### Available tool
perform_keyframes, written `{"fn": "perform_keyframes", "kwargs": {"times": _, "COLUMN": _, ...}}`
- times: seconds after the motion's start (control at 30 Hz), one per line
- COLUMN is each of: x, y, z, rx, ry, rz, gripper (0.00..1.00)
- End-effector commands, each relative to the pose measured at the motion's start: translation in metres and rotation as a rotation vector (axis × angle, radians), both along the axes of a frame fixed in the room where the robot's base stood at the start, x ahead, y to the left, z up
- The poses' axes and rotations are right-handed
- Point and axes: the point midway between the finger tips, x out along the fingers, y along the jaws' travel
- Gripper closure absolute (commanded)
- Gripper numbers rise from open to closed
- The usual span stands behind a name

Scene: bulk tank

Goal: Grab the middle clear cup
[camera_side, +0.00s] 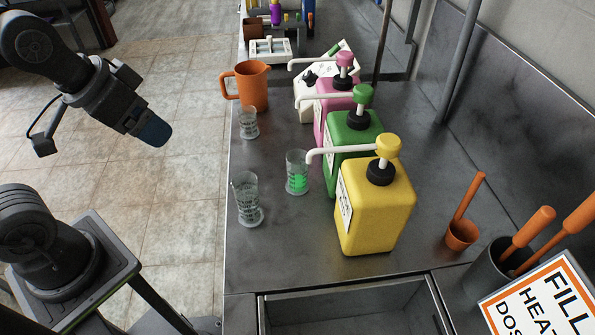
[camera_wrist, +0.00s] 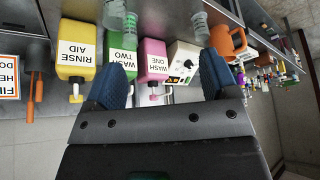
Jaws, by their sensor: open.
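Three clear cups stand upright on the metal counter in the side view. The middle cup (camera_side: 297,172) shows green in its lower part and stands under the yellow bottle's spout, beside the green bottle. A near clear cup (camera_side: 248,200) stands to its left and closer, and a far clear cup (camera_side: 248,123) stands by the orange jug. My gripper (camera_side: 152,130) is open and empty, raised left of the counter, well apart from the cups. In the wrist view its blue fingers (camera_wrist: 163,78) are spread, with cups at the top edge, one of them clear (camera_wrist: 200,28).
Yellow (camera_side: 375,205), green (camera_side: 350,140) and pink (camera_side: 328,108) pump bottles stand right of the cups, spouts reaching left. An orange jug (camera_side: 250,86) stands behind. Orange scoops (camera_side: 462,235) and a sign (camera_side: 540,300) are at front right. The counter's left edge is open.

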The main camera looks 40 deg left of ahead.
Motion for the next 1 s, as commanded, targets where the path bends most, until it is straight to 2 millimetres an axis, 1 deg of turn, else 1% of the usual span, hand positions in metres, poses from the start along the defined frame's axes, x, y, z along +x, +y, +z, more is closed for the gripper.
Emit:
{"fn": "perform_keyframes", "kwargs": {"times": 0.13, "x": 0.037, "y": -0.018, "z": -0.006, "rx": -0.005, "ry": 0.037, "rz": -0.144, "gripper": 0.20}}
{"fn": "perform_keyframes", "kwargs": {"times": 0.27, "x": 0.078, "y": -0.038, "z": -0.019, "rx": -0.007, "ry": 0.057, "rz": -0.293, "gripper": 0.20}}
{"fn": "perform_keyframes", "kwargs": {"times": 0.3, "x": 0.091, "y": -0.045, "z": -0.025, "rx": -0.008, "ry": 0.061, "rz": -0.335, "gripper": 0.20}}
{"fn": "perform_keyframes", "kwargs": {"times": 0.37, "x": 0.109, "y": -0.054, "z": -0.036, "rx": -0.007, "ry": 0.067, "rz": -0.397, "gripper": 0.20}}
{"fn": "perform_keyframes", "kwargs": {"times": 0.4, "x": 0.121, "y": -0.061, "z": -0.044, "rx": -0.005, "ry": 0.070, "rz": -0.437, "gripper": 0.20}}
{"fn": "perform_keyframes", "kwargs": {"times": 0.47, "x": 0.139, "y": -0.070, "z": -0.058, "rx": -0.003, "ry": 0.074, "rz": -0.494, "gripper": 0.20}}
{"fn": "perform_keyframes", "kwargs": {"times": 0.5, "x": 0.150, "y": -0.077, "z": -0.068, "rx": 0.001, "ry": 0.077, "rz": -0.531, "gripper": 0.20}}
{"fn": "perform_keyframes", "kwargs": {"times": 0.6, "x": 0.173, "y": -0.091, "z": -0.096, "rx": 0.011, "ry": 0.082, "rz": -0.613, "gripper": 0.20}}
{"fn": "perform_keyframes", "kwargs": {"times": 0.7, "x": 0.189, "y": -0.100, "z": -0.117, "rx": 0.023, "ry": 0.083, "rz": -0.667, "gripper": 0.20}}
{"fn": "perform_keyframes", "kwargs": {"times": 0.8, "x": 0.197, "y": -0.106, "z": -0.131, "rx": 0.030, "ry": 0.083, "rz": -0.701, "gripper": 0.20}}
{"fn": "perform_keyframes", "kwargs": {"times": 1.0, "x": 0.204, "y": -0.111, "z": -0.146, "rx": 0.036, "ry": 0.086, "rz": -0.725, "gripper": 0.20}}
